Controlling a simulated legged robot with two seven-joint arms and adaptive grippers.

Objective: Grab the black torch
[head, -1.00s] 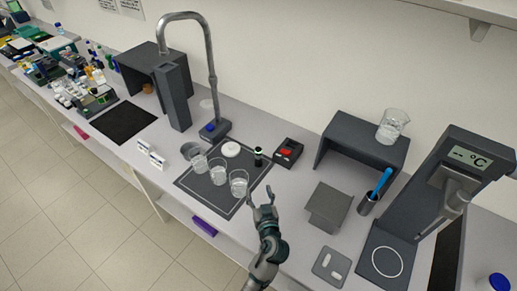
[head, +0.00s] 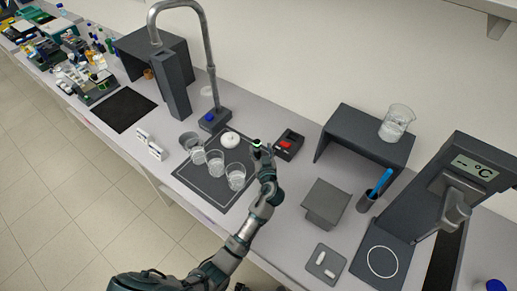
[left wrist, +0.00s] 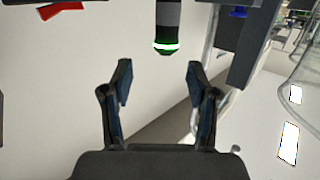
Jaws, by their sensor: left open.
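The black torch (head: 257,143) stands on the bench near the back right corner of the dark mat (head: 215,195), partly hidden by my left gripper (head: 264,155). In the left wrist view the torch (left wrist: 167,22) is a dark cylinder with a grey band and a bright green-white ring at one end. My left gripper also shows there (left wrist: 157,82), with its fingers spread and nothing between them. The torch lies just beyond the fingertips, a little right of the middle of the gap. My right gripper is not in view.
Several glass beakers (head: 235,177) stand on the mat left of my gripper. A white round lid (head: 229,139) is behind them. A dark box with a red switch (head: 287,146) is close on the right. A tall tap (head: 210,85) stands behind. A grey block (head: 325,203) stands farther right.

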